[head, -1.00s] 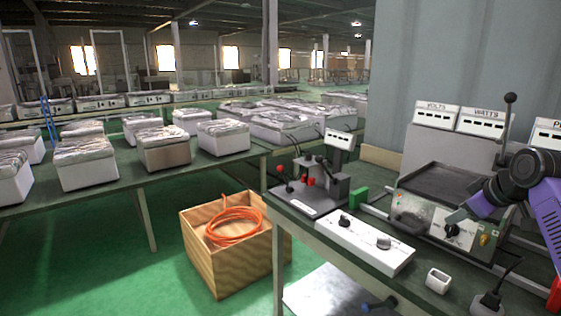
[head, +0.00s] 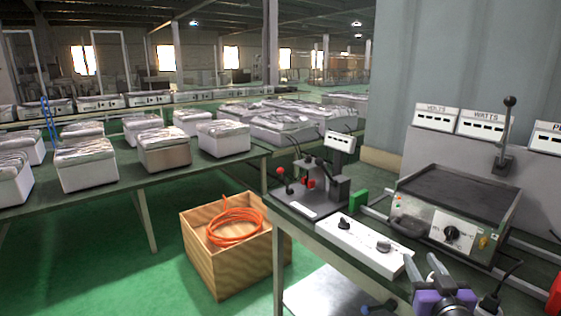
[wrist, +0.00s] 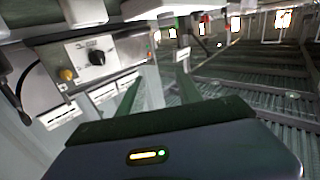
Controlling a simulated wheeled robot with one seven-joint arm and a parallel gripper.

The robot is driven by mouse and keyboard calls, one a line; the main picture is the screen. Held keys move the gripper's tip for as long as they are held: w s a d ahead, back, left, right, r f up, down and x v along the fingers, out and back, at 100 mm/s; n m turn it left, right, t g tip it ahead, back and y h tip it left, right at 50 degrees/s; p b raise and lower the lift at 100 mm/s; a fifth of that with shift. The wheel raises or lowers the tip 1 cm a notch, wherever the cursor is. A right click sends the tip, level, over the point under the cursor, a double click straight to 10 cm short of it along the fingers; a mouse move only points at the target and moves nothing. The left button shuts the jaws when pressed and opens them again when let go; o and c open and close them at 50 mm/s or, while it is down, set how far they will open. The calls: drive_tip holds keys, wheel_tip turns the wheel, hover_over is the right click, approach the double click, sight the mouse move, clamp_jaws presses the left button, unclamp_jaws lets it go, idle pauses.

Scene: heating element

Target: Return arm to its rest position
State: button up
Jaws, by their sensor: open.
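My gripper (head: 424,268) is low at the right in the head view, above the near part of the green workbench (head: 376,255). Its two grey fingers are spread apart with nothing between them, and its body is purple and black. The griddle-like appliance (head: 460,196) stands behind it, with a silver control panel and a black knob (head: 451,234). My gripper is apart from the knob.
A white control box (head: 358,247) with two black knobs lies left of my gripper. A black fixture with a red-tipped lever (head: 306,190) stands behind it. A wooden crate (head: 229,262) with an orange hose (head: 233,227) sits on the floor. A power plug (head: 489,302) is close on the right.

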drive_tip(key=s+a+f+g, duration=0.1)
drive_tip(key=s+a, duration=0.3)
drive_tip(key=s, duration=1.2)
drive_tip(key=s+a+f+g+y+p, duration=0.1)
drive_tip(key=s+a, duration=0.3)
drive_tip(key=s, duration=1.3)
drive_tip(key=s+a+f+g+p, duration=0.1)
drive_tip(key=s+a+f, duration=0.2)
drive_tip(key=s, duration=1.3)
drive_tip(key=shift+s+a+f+n+y, duration=0.3)
drive_tip(key=shift+s+a+y, duration=0.1)
drive_tip(key=shift+a, duration=0.35)
drive_tip(key=shift+w, duration=0.1)
